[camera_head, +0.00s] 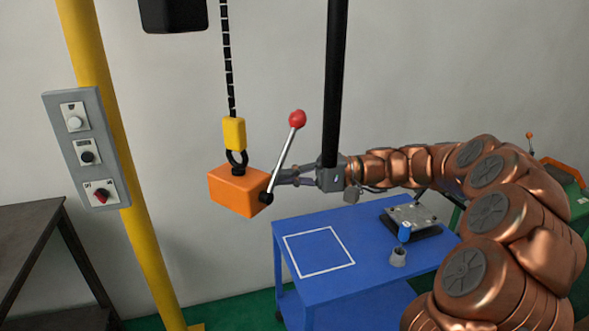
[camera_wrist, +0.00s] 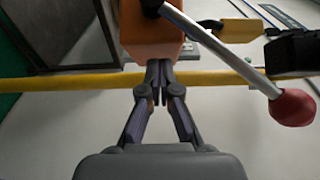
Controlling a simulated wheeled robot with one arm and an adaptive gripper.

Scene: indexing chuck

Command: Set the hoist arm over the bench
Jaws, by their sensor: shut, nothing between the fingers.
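The hoist's yellow post (camera_head: 105,120) stands at the left in the head view; the hoist arm itself is not clearly in view. A black chain (camera_head: 228,70) hangs from above with a yellow hook block (camera_head: 234,133). An orange block (camera_head: 236,190) hangs on it, with a lever that ends in a red ball (camera_head: 297,119). The blue bench (camera_head: 300,220) stands lower, to the right of the orange block. My gripper (camera_head: 279,178) is shut and empty, its tips close to the orange block's right side. In the wrist view the tips (camera_wrist: 160,66) reach the orange block's edge (camera_wrist: 150,40); contact is unclear.
A grey control panel (camera_head: 87,150) with knobs and a red switch is on the post. A white square outline (camera_head: 319,250) marks the bench top, with a metal plate fixture (camera_head: 411,217) and a small grey cup (camera_head: 398,257) to its right. A dark table (camera_head: 35,225) stands at the left.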

